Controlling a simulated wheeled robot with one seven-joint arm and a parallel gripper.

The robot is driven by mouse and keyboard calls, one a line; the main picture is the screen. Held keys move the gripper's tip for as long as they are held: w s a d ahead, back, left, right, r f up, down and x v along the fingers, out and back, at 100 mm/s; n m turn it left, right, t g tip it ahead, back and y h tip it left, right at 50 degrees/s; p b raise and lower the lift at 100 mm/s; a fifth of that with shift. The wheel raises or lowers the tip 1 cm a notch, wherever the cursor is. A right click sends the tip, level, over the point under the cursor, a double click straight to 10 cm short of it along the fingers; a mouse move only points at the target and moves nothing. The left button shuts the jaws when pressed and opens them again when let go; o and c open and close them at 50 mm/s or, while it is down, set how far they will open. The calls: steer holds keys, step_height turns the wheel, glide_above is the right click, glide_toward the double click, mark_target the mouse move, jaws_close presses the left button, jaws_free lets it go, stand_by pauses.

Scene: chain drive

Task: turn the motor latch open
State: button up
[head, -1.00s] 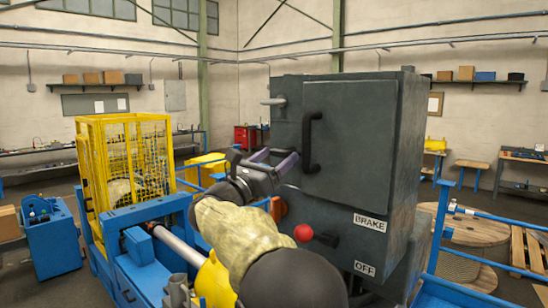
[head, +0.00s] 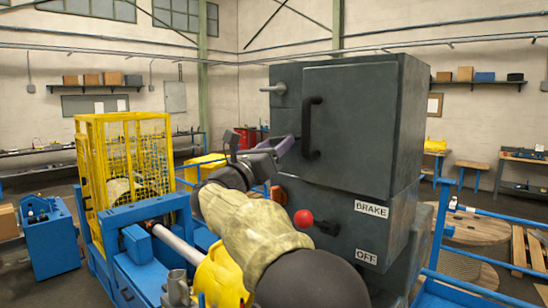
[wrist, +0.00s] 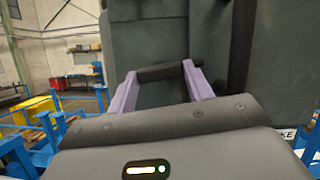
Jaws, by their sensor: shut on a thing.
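A grey cabinet (head: 350,165) stands in the middle, with a black upright handle (head: 311,128) on its door. A pale lever (head: 273,88) sits at its upper left; I cannot tell whether this is the motor latch. My gripper (head: 257,149) is left of the door handle. In the wrist view its purple fingers (wrist: 160,88) are wide apart, shut on a dark bar (wrist: 172,71) across their tips. What the bar joins to is not clear.
The cabinet carries BRAKE (head: 371,209) and OFF (head: 366,256) labels. A yellow cage (head: 125,160) stands at left on a blue frame. Blue rails (head: 480,280) run at right. My arm hides part of the cabinet's lower left.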

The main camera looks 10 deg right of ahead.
steer(key=n+t+y+b, duration=0.1)
steer(key=n, duration=0.2)
steer(key=n+t+y+b, duration=0.1)
steer(key=n+b, duration=0.1)
steer(key=shift+s+d+n, duration=0.1)
steer(key=shift+s+n, duration=0.05)
steer(key=shift+n, duration=0.25)
steer(key=n+y, duration=0.1)
steer(key=n, duration=0.2)
steer(key=r+n+y+p, duration=0.1)
steer(key=n+y, duration=0.1)
steer(key=n, duration=0.1)
steer(key=shift+s+p, duration=0.1)
steer(key=shift+p, duration=0.2)
steer(key=n+p, duration=0.1)
steer(key=n+y+p, duration=0.1)
steer(key=n+p, duration=0.1)
steer(key=n+y+p, duration=0.1)
steer(key=n+p, duration=0.1)
steer(key=shift+d+r, duration=0.1)
steer(key=shift+r, duration=0.15)
steer(key=n+p, duration=0.2)
steer(key=p, duration=0.2)
steer(key=shift+f+g+y, duration=0.1)
steer(key=shift+g+y, duration=0.3)
steer(key=shift+f+n+p, duration=0.1)
steer(key=shift+n+p, duration=0.25)
steer(key=shift+n, duration=0.05)
steer(key=shift+f, duration=0.1)
